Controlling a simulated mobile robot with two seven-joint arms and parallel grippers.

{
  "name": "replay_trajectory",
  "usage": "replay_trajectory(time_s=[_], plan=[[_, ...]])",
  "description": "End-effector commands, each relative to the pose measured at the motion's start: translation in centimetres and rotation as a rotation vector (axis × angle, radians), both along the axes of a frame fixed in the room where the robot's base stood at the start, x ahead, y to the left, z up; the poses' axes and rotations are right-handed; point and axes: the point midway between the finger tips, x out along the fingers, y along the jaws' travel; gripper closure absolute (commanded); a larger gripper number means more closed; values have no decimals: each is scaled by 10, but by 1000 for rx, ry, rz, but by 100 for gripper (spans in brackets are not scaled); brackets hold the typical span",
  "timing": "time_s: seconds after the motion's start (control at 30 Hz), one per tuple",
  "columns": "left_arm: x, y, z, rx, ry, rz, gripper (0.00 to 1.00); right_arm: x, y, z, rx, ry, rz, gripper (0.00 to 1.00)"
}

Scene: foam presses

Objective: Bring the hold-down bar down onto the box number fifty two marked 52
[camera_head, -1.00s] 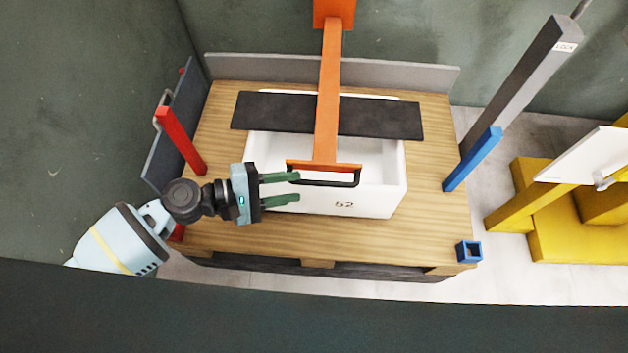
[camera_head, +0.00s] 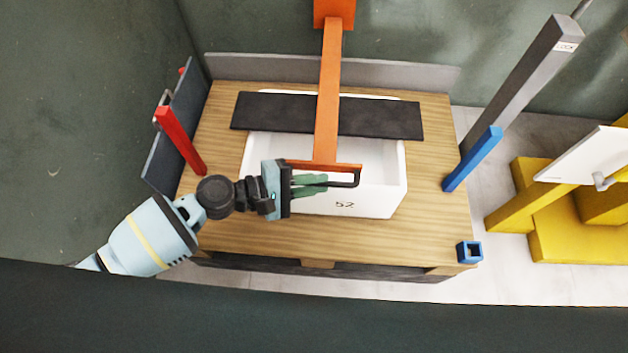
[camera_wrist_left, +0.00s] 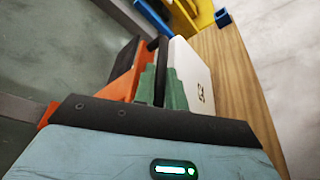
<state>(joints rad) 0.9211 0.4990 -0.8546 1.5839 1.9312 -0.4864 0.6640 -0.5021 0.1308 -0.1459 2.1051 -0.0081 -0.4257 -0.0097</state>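The white open box marked 52 (camera_head: 375,203) stands on the wooden table. The orange hold-down bar (camera_head: 328,100) reaches forward above it from a post at the back, with a dark flat plate (camera_head: 270,112) crossing beneath it. At its front end is a black handle (camera_head: 356,178). My left gripper (camera_head: 318,185) comes in from the left with its green fingers closed on the handle's left part. In the left wrist view the black handle (camera_wrist_left: 161,72) lies between the two fingers, and the white box (camera_wrist_left: 190,75) is just beyond. My right gripper is out of view.
A red post (camera_head: 180,140) stands at the table's left, a blue post (camera_head: 472,160) at its right and a small blue square socket (camera_head: 469,251) at the front right corner. A grey column (camera_head: 525,80) and yellow structure (camera_head: 560,220) stand at the right.

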Motion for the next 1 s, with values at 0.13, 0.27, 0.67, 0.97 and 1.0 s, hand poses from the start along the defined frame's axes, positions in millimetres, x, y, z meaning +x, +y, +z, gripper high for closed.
replay_trajectory(time_s=[0.13, 0.27, 0.67, 0.97, 1.0], plan=[[0, 0, 0, 0, 0, 0, 100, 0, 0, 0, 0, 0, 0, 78], [0, 0, 0, 0, 0, 0, 100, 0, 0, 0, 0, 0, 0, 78], [-2, 0, -35, -1, 5, -1, 100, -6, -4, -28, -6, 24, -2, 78], [-1, 0, -49, 1, 3, -2, 100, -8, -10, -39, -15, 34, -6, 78], [-1, 0, -48, 1, 2, -2, 100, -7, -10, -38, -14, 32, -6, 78]])
